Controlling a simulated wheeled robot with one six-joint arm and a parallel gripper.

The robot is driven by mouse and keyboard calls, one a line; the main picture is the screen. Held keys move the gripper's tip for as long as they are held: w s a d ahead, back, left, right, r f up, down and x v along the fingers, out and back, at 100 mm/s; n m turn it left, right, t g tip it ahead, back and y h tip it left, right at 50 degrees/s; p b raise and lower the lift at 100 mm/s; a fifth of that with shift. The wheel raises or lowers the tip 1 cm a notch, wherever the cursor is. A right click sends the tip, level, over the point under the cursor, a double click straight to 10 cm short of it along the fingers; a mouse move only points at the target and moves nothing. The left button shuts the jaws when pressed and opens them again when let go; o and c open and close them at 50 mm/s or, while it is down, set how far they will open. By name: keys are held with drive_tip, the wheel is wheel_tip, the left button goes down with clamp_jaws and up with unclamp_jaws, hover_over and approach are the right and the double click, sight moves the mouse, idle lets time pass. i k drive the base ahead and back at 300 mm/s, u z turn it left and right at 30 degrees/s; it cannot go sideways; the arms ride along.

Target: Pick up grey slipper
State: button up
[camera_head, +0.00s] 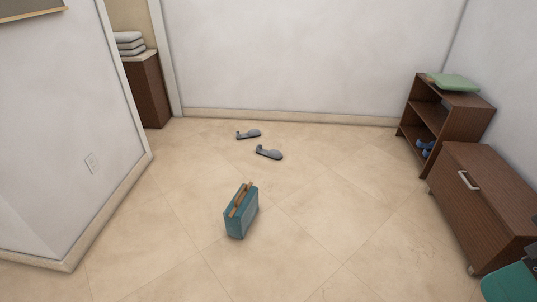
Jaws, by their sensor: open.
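Two grey slippers lie on the tiled floor in the head view, towards the far wall. The farther grey slipper (249,134) is slightly to the left. The nearer grey slipper (269,153) is a little to the right and closer to me. They lie apart, with bare floor between them. Nothing covers either one. My gripper is not in the view.
A teal case (241,211) with a brown handle stands on the floor in front of the slippers. A brown shelf (456,104) and a brown cabinet (480,195) line the right wall. A wall corner (150,153) juts in at left. Floor around the slippers is clear.

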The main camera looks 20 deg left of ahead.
sight(274, 153)
drive_tip(key=u, duration=0.4)
drive_tip(key=k, duration=0.5)
drive_tip(key=u, duration=0.9)
drive_tip(key=i, duration=0.55)
drive_tip(key=u, duration=0.45)
drive_tip(key=i, duration=2.2)
drive_tip(key=u, duration=0.45)
drive_tip(key=i, duration=1.85)
drive_tip(key=z, duration=1.5)
drive_tip(key=i, duration=1.25)
drive_tip(key=z, duration=0.75)
drive_tip(key=i, duration=1.3)
drive_tip(key=z, duration=0.1)
